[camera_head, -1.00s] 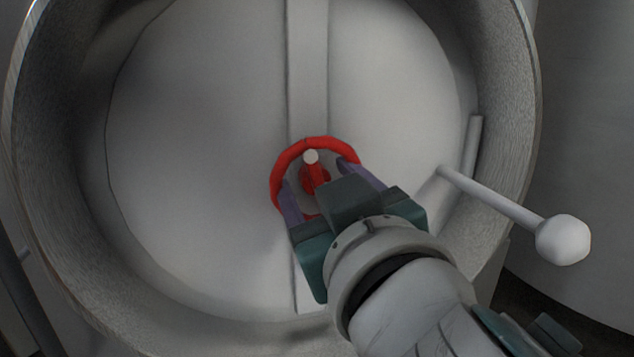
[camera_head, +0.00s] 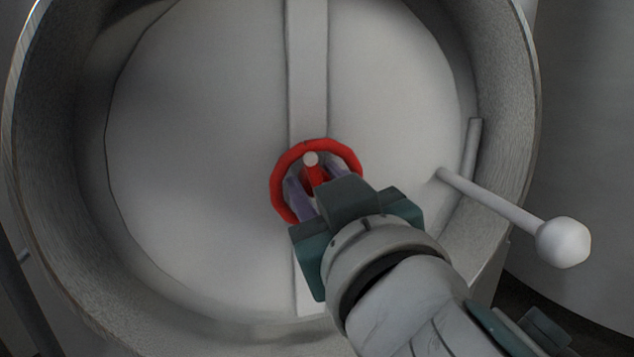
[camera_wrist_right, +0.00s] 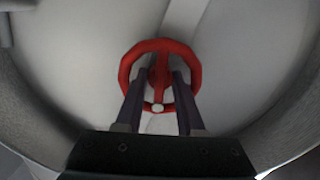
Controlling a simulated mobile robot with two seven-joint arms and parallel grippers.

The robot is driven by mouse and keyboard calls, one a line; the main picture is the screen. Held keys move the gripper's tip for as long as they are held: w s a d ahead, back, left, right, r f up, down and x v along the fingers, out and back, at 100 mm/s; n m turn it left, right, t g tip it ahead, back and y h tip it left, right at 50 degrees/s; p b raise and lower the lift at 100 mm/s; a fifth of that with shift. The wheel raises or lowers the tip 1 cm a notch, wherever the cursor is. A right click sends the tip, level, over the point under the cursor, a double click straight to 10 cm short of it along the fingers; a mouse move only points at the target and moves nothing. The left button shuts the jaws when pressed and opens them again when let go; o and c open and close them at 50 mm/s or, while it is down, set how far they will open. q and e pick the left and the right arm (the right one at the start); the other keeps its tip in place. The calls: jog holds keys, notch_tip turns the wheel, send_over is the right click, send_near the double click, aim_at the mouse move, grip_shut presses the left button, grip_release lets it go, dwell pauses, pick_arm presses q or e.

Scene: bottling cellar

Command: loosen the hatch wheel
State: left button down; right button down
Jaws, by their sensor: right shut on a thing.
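The hatch wheel (camera_head: 308,146) is a small red ring with a red spoke and a pale round tip, at the middle of the pale round hatch. It also shows in the right wrist view (camera_wrist_right: 125,70). My right gripper (camera_head: 314,174) reaches in from the lower right, its two purple fingers inside the ring, one on each side of the red middle part. In the right wrist view the fingers (camera_wrist_right: 160,76) flank the spoke and hub, and the jaws are shut on the wheel. The exact contact is hard to see. My left gripper is out of view.
A pale vertical bar (camera_head: 307,65) crosses the hatch behind the wheel. A deep grey metal rim (camera_head: 55,190) surrounds the hatch. A pale lever with a round knob (camera_head: 563,242) sticks out at the right, near my right arm. The hatch face left of the wheel is clear.

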jog(key=shift+n, duration=1.5)
jog(key=c, duration=0.5)
grip_release()
jog(key=v, duration=1)
jog(key=shift+p, duration=0.3)
